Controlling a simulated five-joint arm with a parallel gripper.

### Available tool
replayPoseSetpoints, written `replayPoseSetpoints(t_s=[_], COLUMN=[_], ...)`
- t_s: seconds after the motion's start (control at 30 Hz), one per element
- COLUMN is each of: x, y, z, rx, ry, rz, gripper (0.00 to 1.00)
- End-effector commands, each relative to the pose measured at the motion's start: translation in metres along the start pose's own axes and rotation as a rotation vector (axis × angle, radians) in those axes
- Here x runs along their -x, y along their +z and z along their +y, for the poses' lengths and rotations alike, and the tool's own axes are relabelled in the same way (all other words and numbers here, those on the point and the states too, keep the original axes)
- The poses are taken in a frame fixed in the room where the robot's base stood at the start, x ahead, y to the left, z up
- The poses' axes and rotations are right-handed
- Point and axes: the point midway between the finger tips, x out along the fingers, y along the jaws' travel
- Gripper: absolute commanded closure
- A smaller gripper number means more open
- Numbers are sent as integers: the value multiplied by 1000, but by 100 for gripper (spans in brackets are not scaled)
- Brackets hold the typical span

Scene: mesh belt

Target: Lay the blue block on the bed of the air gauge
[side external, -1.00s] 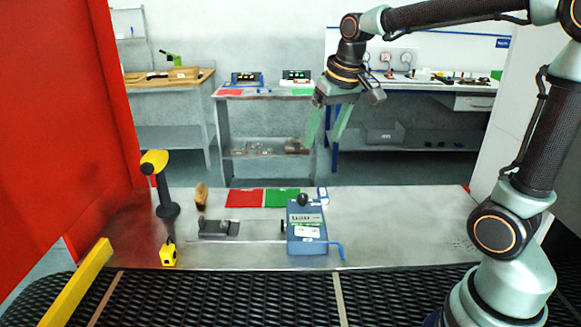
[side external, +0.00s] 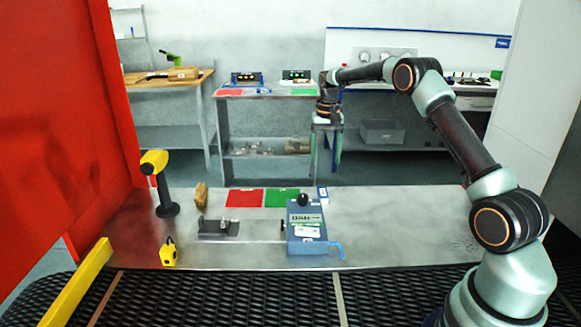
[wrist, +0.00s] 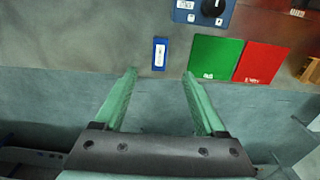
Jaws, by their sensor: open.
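The blue block (side external: 322,193) is small, with a pale label, and lies near the table's far edge, right of the green mat. In the wrist view the block (wrist: 159,68) lies just ahead of the fingertips, in line with the gap between them. My gripper (side external: 326,168) points down beyond the far edge. Its green fingers (wrist: 160,76) are open with nothing between them. A blue unit with a black knob (side external: 306,240), seemingly the air gauge, stands nearer the front. A dark fixture (side external: 212,231) lies left of it; I cannot tell which part is the bed.
A green mat (side external: 282,198) and a red mat (side external: 244,198) lie left of the block. A yellow-headed scanner stand (side external: 166,209), a brown brush (side external: 201,195) and a yellow item (side external: 168,254) stand at left. The table's right side is bare. Black mesh belt (side external: 220,298) runs in front.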

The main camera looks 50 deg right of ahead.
Motion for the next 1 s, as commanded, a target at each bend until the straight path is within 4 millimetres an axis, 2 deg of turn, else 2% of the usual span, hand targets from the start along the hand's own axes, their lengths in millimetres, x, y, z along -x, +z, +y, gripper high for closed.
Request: replayPoseSetpoints(t_s=[0.33,0.63,0.83,1.0], x=[-53,-76,-105,-119], y=[0,-1,-4,-4], z=[0,0,0,0], rx=[-1,0,0,0], ry=[1,1,1,1], rz=[-4,-3,-4,-2], gripper=[28,28,28,28])
